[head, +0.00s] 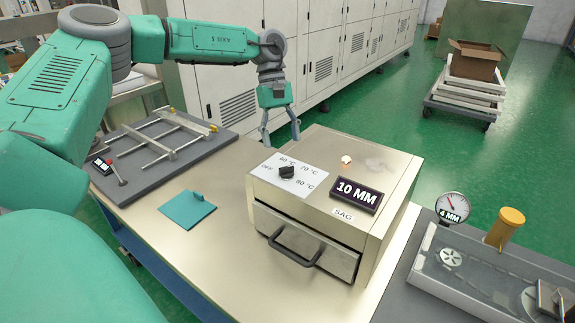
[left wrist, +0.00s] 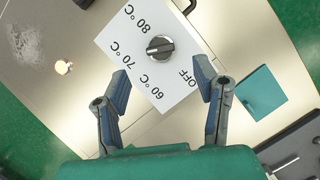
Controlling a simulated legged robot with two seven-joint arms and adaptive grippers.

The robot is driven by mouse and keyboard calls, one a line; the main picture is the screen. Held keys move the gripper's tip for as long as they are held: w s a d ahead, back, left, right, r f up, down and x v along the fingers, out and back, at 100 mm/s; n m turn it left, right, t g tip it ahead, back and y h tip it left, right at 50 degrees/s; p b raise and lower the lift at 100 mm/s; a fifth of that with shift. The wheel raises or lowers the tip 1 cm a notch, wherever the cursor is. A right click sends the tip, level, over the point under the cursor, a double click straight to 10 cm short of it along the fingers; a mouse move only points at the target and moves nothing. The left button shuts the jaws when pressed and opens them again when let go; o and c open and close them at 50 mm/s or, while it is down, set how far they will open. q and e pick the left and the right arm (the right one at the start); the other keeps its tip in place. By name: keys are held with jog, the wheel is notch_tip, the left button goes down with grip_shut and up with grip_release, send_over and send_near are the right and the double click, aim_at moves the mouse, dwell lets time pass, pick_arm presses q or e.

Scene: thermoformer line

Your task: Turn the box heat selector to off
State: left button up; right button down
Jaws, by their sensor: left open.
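The box (head: 395,190) is a beige metal cabinet with a drawer and dark handle. On its top, a white dial plate (head: 308,177) carries OFF, 60, 70 and 80 °C marks. The black heat selector knob (head: 287,171) sits on that plate; it also shows in the left wrist view (left wrist: 160,48). I cannot tell for sure which mark it points to. My left gripper (head: 281,138) is open and empty behind the box's far left edge. In the left wrist view its fingers (left wrist: 162,84) are spread below the knob, apart from it. My right gripper is out of view.
A lit button (head: 346,159) and a 10 MM sign (head: 357,195) are on the box top. A teal plate (head: 188,210) and a grey rail fixture (head: 160,150) lie left on the bench. A gauge (head: 452,208) and yellow cylinder (head: 505,228) stand right.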

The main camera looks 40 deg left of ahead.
aim_at(286, 167)
pick_arm(q)
jog(key=x, duration=0.6)
jog(key=shift+a+f, duration=0.1)
jog(key=shift+f, duration=0.05)
jog(key=shift+d+f, duration=0.3)
jog(key=shift+f, duration=0.25)
jog(key=c, duration=1.1)
